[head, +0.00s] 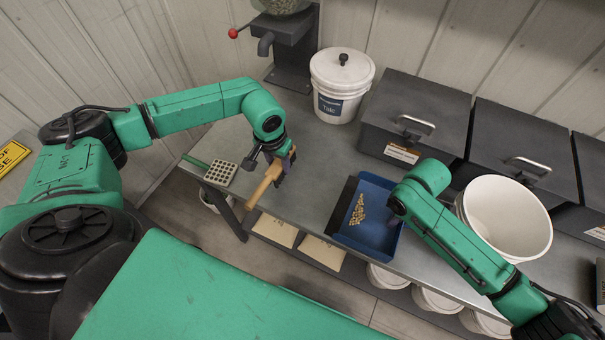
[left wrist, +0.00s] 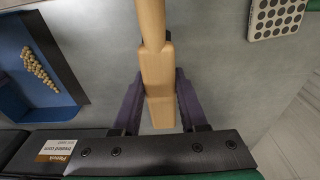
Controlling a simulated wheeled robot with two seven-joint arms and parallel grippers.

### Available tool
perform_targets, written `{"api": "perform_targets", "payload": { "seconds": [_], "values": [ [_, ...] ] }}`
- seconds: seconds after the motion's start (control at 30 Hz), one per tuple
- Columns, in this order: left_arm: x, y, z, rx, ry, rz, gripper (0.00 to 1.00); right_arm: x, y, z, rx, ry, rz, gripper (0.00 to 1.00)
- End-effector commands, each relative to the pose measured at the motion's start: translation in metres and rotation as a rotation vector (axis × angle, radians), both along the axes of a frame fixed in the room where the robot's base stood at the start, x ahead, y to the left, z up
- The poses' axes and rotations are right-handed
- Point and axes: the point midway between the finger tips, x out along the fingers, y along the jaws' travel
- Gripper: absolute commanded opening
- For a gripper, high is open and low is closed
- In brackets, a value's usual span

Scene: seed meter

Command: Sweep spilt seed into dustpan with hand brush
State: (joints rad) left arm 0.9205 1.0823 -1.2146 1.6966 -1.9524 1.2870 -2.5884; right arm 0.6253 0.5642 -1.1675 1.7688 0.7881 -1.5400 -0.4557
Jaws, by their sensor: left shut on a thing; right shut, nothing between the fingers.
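The blue dustpan (head: 372,183) lies on the grey bench near its front edge, its dark lip facing left. A patch of tan seed (head: 358,211) lies inside it; pan (left wrist: 14,97) and seed (left wrist: 38,68) also show in the left wrist view. My left gripper (head: 281,168) is shut on the wooden hand brush (head: 264,184), left of the dustpan. In the left wrist view the brush's wood (left wrist: 156,75) runs between the purple fingers; its bristles are not visible. My right gripper (head: 392,218) is shut and empty at the pan's right side, its fingertips partly hidden.
A perforated plate (head: 220,173) lies at the bench's left end. A talc bucket (head: 341,85), grey lidded bins (head: 412,118) and an open white bucket (head: 507,217) stand behind and right. A metal stand (head: 291,50) is at the back. Bench between brush and pan is clear.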

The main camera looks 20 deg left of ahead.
Motion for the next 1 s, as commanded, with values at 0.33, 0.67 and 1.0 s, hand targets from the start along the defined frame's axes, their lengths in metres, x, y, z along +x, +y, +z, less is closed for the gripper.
{"api": "perform_targets", "payload": {
  "seconds": [0.33,0.67,1.0],
  "values": [
    [0.000,0.000,-0.028,-0.001,0.001,-0.001,0.00,0.000,0.000,0.000,0.000,0.000,0.000,0.00],
    [-0.001,-0.016,-0.049,-0.004,0.000,-0.004,0.00,0.000,0.000,0.000,0.000,0.000,0.000,0.00],
    [-0.002,-0.051,-0.048,-0.002,0.000,-0.003,0.00,0.000,0.000,0.000,0.000,0.000,0.000,0.00]
  ]
}}
